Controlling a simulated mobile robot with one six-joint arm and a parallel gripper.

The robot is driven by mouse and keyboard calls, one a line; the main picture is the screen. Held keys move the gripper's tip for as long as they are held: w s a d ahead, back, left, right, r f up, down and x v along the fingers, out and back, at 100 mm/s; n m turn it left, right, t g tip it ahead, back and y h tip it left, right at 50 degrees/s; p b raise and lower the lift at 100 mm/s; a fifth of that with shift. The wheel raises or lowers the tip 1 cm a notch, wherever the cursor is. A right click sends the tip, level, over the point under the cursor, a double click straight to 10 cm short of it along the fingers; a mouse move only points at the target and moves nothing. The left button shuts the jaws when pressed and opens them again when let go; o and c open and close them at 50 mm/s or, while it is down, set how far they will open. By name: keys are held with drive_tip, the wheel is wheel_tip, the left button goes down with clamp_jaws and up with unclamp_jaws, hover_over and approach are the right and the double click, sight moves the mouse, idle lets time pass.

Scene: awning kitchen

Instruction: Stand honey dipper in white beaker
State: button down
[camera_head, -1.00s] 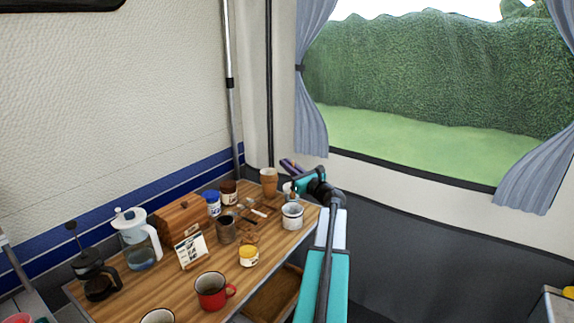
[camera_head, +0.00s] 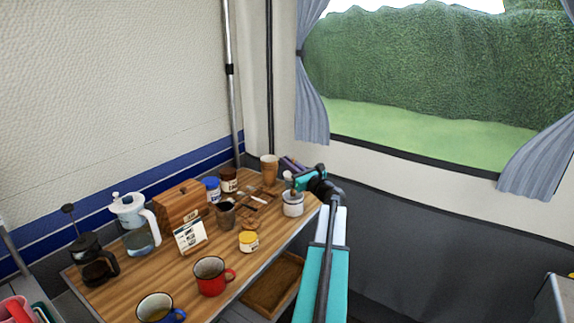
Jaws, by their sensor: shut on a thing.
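The white beaker (camera_head: 293,208) stands upright near the right end of the wooden table. My gripper (camera_head: 293,186) is directly above its mouth, at the end of my teal and black arm. The gripper is shut on the honey dipper (camera_head: 288,176), which shows only as a small pale tan piece. Most of the dipper is hidden by the gripper and is too small to make out. I cannot tell whether its lower end is inside the beaker.
A brown cup (camera_head: 268,170) stands behind the beaker to the left. A dark mug (camera_head: 225,216), a yellow-lidded jar (camera_head: 248,242) and a red mug (camera_head: 209,278) stand further left and nearer. A wooden tray (camera_head: 272,287) sits below the table edge.

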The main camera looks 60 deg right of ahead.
drive_tip(key=shift+f+b, duration=1.65)
drive_tip(key=shift+f, duration=0.1)
drive_tip(key=c, duration=1.8)
unclamp_jaws()
drive_tip(key=b+v, duration=0.1)
drive_tip(key=v, duration=1.3)
drive_tip(key=shift+b, duration=0.35)
